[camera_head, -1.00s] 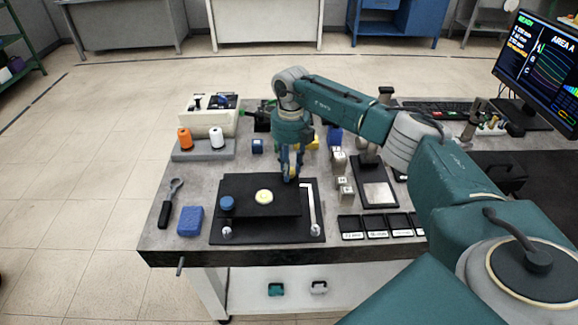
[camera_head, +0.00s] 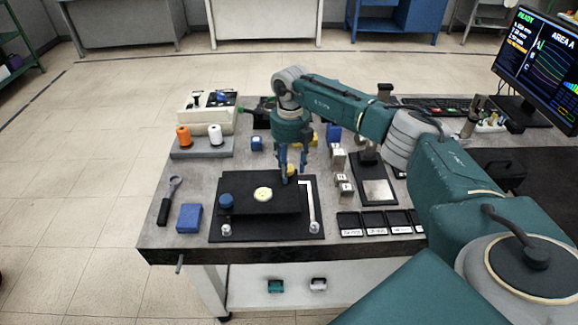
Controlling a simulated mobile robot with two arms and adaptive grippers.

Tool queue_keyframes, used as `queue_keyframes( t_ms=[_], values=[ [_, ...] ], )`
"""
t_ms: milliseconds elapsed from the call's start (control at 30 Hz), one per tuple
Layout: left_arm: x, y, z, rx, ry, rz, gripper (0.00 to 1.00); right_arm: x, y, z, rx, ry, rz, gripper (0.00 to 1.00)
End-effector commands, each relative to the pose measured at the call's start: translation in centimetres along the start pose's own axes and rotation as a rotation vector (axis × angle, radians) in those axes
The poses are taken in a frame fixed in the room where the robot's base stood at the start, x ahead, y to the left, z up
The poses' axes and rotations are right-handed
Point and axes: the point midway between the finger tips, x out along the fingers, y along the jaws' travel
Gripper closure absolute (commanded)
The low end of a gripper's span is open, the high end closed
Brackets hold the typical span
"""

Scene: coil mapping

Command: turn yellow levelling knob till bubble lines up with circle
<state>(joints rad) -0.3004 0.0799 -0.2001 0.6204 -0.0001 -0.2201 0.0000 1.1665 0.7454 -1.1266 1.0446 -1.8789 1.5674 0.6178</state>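The yellow levelling knob (camera_head: 290,170) stands at the far right corner of a black levelling plate (camera_head: 245,182). My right gripper (camera_head: 292,173) points down over it, with its blue fingers spread to either side of the knob; I cannot tell whether either finger touches it. A round pale-yellow bubble level (camera_head: 263,194) sits in the middle of the plate; its bubble and circle are too small to tell apart. A blue knob (camera_head: 226,201) is at the plate's left side. My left gripper is not in view.
A blue block (camera_head: 189,218) and a black-handled wrench (camera_head: 169,203) lie left of the plate. Orange (camera_head: 184,136) and white (camera_head: 215,135) spools stand behind it. Small metal blocks (camera_head: 345,188) and black trays (camera_head: 375,223) are to the right.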

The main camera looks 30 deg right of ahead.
Motion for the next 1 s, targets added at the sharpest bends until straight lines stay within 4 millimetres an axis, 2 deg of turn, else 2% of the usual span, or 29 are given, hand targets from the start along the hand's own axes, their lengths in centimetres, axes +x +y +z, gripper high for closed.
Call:
queue_keyframes(
  t_ms=[133,233,500,700,833,1000],
  values=[
    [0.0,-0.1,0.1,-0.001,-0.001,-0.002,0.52,-0.5,0.0,0.1,0.000,-0.004,0.002,0.52],
    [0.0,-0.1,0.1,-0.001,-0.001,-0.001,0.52,-1.7,0.1,0.2,0.000,-0.006,0.003,0.52],
    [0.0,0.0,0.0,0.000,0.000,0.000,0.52,-7.4,0.0,0.2,0.000,-0.006,0.003,0.52],
    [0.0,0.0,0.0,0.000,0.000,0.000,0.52,-10.7,0.0,0.1,0.001,-0.002,0.002,0.52],
    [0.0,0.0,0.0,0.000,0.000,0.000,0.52,-11.7,-0.1,0.1,0.001,-0.001,0.001,0.52],
    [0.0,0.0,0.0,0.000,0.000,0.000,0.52,-12.0,-0.1,0.0,0.001,0.001,0.000,0.52]
  ],
)
